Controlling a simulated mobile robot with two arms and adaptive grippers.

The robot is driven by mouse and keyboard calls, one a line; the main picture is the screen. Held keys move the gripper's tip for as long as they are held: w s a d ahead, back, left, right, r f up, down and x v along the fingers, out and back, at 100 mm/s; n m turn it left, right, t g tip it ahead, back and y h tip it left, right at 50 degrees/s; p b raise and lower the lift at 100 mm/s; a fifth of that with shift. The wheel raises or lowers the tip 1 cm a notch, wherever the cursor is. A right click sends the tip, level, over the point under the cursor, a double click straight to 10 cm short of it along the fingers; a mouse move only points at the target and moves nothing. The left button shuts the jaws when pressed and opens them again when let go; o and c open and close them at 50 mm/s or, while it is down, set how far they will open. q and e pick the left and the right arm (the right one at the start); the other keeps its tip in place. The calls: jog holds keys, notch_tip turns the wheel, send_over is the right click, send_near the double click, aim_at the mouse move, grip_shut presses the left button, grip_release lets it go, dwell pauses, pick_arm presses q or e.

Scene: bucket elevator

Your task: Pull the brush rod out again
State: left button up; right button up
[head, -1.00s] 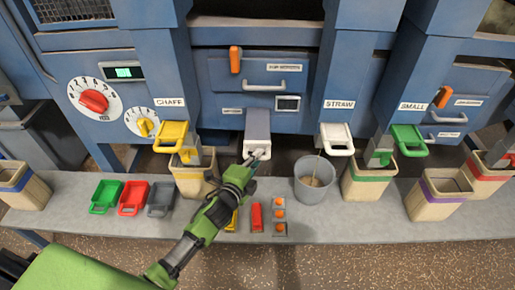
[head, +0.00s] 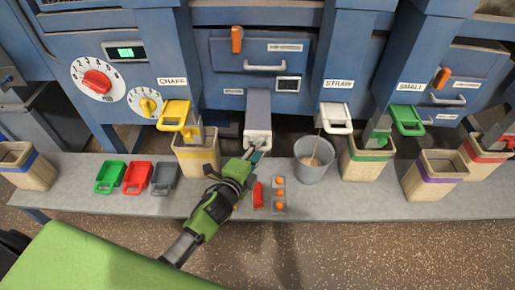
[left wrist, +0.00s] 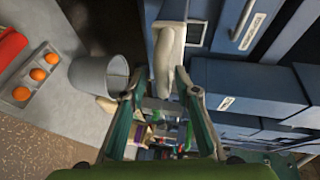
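A light grey box-shaped spout (head: 258,112) juts from the machine's middle, between the chaff and straw outlets. My left gripper (head: 256,151) is at its front end. In the left wrist view the fingers of my left gripper (left wrist: 157,88) stand apart. A pale rounded piece (left wrist: 164,68) at the spout's end lies close to the right-hand fingertip, with a gap to the other finger. I cannot tell whether this piece is the brush rod's handle. No rod shaft is clearly visible; the spout and gripper may hide it. My right gripper is not in view.
A grey bucket (head: 312,168) stands just right of the spout; it also shows in the left wrist view (left wrist: 92,82). A beige bin (head: 197,158) stands at the left. A red block (head: 258,194) and a tray with orange balls (head: 279,208) lie in front.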

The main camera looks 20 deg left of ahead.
pick_arm(q)
jog(key=v, duration=1.2)
jog(key=shift+f, duration=0.1)
dwell(0.4)
jog(key=s+a+f+n+g, duration=0.1)
jog(key=s+f+n+g, duration=0.2)
jog(key=f, duration=0.8)
jog(key=s+a+f+n+g+y, duration=0.15)
jog(key=s+f, duration=0.35)
jog(key=f, duration=0.5)
jog(key=s+f+n+g, duration=0.3)
jog(key=s+f+n, duration=0.15)
jog(key=f, duration=0.65)
jog(key=s+f+n+g, duration=0.2)
jog(key=s+f, duration=0.3)
jog(key=s, duration=0.4)
jog(key=s+a+f+n+g, duration=0.1)
jog(key=s+f+n+g, duration=0.1)
jog(key=s+f, duration=0.3)
jog(key=s+a+f+n+g, duration=0.1)
jog(key=s+f+n+g, duration=0.2)
jog(key=s, duration=1)
notch_tip(320, 180, down, 3)
jog(key=shift+f, duration=0.1)
